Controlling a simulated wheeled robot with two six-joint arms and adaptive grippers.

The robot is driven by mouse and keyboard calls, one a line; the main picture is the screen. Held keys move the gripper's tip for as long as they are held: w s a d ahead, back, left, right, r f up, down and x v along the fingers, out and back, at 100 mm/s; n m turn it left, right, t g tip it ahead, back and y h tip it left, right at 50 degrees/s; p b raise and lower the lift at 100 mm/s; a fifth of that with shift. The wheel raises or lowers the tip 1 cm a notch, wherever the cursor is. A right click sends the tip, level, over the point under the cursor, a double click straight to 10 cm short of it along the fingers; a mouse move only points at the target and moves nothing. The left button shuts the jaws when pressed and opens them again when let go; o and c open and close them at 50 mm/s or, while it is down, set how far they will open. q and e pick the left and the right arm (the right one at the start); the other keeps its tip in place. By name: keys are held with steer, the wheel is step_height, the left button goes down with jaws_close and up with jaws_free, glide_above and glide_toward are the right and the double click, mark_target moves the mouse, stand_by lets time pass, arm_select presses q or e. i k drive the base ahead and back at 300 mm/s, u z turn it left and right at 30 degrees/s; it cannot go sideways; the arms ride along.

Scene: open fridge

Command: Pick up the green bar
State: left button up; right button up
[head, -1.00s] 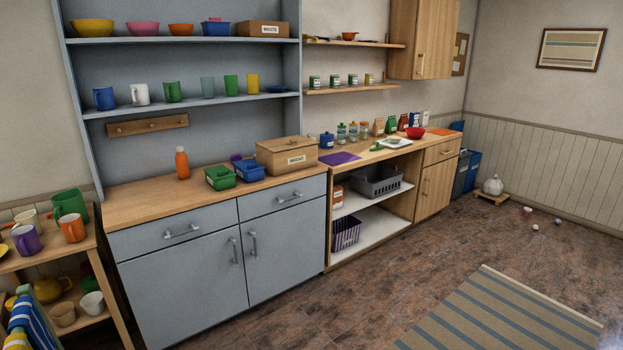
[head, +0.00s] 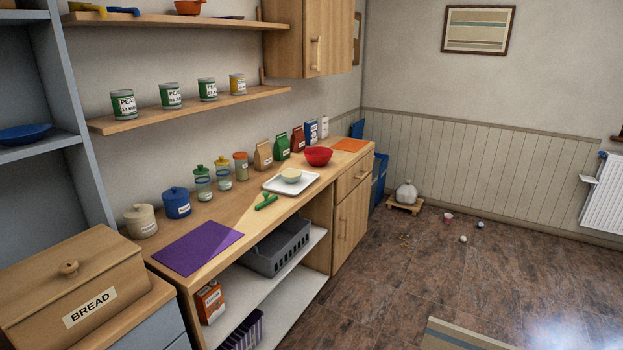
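No plain green bar is clear in the head view. A small green object (head: 266,202) with a short, handle-like shape lies on the wooden counter, in front of a white tray (head: 303,186). I cannot tell whether it is the green bar. A pale bowl (head: 291,175) sits on the tray. Neither of my grippers is in view.
A purple mat (head: 198,247) lies on the counter (head: 255,222), with a bread box (head: 72,285) at the near left. Jars and packets line the wall, and a red bowl (head: 318,156) stands farther along. A grey basket (head: 278,246) is on the shelf below. Floor (head: 420,285) at right is mostly clear.

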mark_target(267, 201)
steer(key=z, duration=0.2)
steer(key=i, duration=1.9)
steer(key=z, duration=0.15)
